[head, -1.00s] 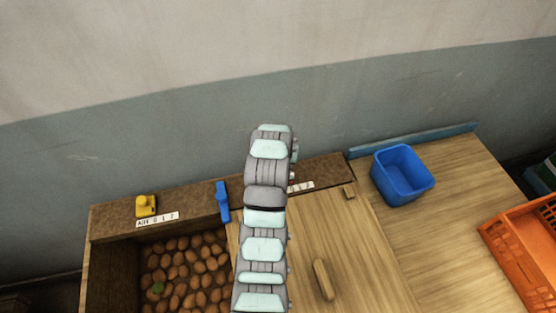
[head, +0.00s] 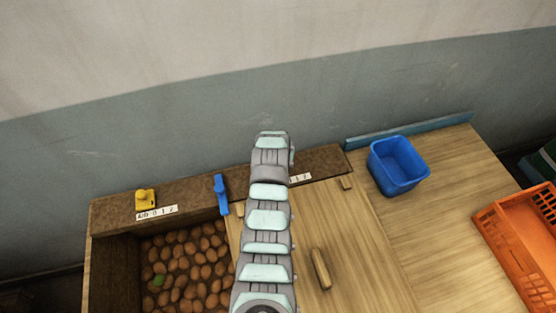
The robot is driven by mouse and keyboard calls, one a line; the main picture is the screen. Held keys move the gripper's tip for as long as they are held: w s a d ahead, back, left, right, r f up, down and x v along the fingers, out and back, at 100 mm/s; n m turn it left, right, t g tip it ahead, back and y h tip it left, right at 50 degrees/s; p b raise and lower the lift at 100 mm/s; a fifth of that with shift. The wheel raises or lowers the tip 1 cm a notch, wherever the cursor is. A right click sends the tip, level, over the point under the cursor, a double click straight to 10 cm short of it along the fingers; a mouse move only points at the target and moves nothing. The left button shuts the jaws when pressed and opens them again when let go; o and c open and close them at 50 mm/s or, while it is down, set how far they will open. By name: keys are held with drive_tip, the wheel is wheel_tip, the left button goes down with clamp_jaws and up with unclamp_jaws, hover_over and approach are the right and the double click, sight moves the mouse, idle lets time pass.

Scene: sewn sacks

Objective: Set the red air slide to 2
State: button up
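No red slide shows in the head view. A white number label (head: 301,178) on the brown ledge (head: 325,160) is partly covered by my arm, which hides the ledge to its left. A yellow slide (head: 145,199) sits on the ledge's left part, above a label (head: 157,212) reading AIR 0 1 2. A blue lever-like piece (head: 221,194) stands upright on the ledge between it and my arm. My gripper cannot be seen; my arm reaches over the ledge, with its far end before the wall.
Below the ledge, an open bin holds brown potato-like items (head: 185,270). A wooden lid (head: 340,230) with a handle (head: 321,269) lies right of it. A blue tub (head: 398,165) stands on the wooden table (head: 450,190); an orange crate (head: 515,250) is at far right.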

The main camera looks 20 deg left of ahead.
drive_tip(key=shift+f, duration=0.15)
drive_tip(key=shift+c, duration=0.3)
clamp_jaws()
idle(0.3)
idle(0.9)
